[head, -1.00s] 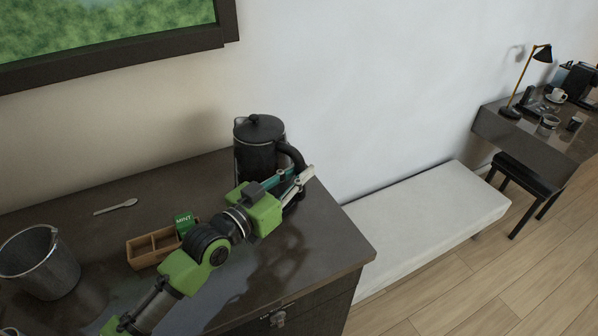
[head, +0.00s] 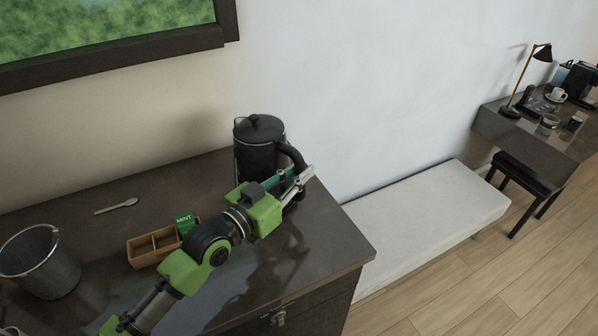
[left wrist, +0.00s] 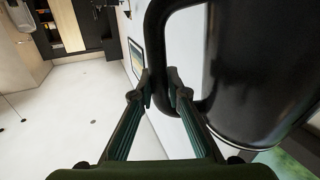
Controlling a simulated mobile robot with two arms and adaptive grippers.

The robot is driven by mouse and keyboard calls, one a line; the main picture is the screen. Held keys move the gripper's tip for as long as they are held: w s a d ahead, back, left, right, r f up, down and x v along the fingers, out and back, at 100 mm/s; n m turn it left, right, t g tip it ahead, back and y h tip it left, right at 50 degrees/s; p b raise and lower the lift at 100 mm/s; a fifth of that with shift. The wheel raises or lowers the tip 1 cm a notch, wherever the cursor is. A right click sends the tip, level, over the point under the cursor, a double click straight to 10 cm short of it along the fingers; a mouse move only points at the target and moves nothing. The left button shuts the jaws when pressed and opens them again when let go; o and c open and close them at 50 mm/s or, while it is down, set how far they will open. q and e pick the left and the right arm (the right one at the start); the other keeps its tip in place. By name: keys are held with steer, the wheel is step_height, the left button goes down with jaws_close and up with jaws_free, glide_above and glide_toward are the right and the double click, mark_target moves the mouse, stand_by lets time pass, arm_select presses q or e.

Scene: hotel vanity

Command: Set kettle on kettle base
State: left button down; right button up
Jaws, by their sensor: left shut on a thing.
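A black kettle (head: 256,146) with a lid and a dark handle is upright at the back right of the dark vanity top in the head view. My left gripper (head: 302,182) is at the kettle's handle, on its right side. In the left wrist view the fingers of my left gripper (left wrist: 159,92) are shut on the handle, with the kettle body (left wrist: 262,80) filling the right side. The kettle's underside is hidden behind my arm in the head view, and I cannot make out the kettle base. My right gripper is not in view.
A white bench (head: 430,220) stands beyond the right edge. A desk (head: 520,135) is farther right.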

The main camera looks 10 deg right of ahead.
arm_select(q)
steer(key=shift+f+b, duration=0.5)
steer(key=shift+b, duration=0.1)
stand_by(0.5)
steer(key=c, duration=2.2)
jaws_free()
steer(key=shift+c, duration=0.2)
steer(key=shift+s+f, duration=0.1)
steer(key=shift+f, duration=0.3)
steer(key=p+v, duration=0.3)
steer(key=v, duration=0.8)
steer(key=shift+r, duration=0.2)
steer(key=shift+s, duration=0.1)
